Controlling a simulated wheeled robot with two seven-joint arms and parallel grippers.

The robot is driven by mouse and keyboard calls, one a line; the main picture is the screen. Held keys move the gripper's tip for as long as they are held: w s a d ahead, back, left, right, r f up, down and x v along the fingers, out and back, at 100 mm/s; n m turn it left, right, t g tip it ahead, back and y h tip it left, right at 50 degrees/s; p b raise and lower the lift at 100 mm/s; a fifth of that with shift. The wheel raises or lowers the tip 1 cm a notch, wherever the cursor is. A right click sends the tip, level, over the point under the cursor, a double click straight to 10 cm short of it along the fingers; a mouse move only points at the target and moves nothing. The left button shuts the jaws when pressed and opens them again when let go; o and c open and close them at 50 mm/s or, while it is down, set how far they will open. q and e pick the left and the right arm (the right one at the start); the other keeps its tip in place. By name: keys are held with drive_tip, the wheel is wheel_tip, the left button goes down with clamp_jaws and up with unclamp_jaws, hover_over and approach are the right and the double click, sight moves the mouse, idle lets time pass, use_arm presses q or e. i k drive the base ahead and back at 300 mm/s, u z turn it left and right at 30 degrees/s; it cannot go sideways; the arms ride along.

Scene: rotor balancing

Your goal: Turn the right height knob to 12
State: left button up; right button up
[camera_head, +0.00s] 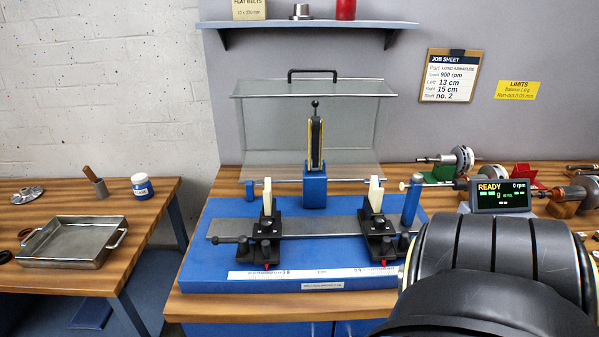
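A blue balancing machine (205,275) stands on the wooden bench. Its right support (378,228) is a black block with a cream upright (376,195) and small black knobs at its base, one of them a knob (404,241) on the right side. Which one is the right height knob, and its setting, are too small to tell. The left support (265,232) looks alike. My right arm fills the lower right, close to the right support in the picture and covering the bench there. Neither of my grippers shows.
A clear guard (260,120) stands raised behind the machine. A display (500,196) reads READY, 0 rpm. Rotors (462,158) lie at the right. A job sheet (450,76) hangs on the wall. A metal tray (75,262) sits on the left table.

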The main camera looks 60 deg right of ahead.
sight(380, 221)
drive_tip(key=u, duration=0.55)
drive_tip(key=k, duration=1.25)
drive_tip(key=z, duration=1.4)
drive_tip(key=i, duration=0.5)
drive_tip(key=u, duration=0.05)
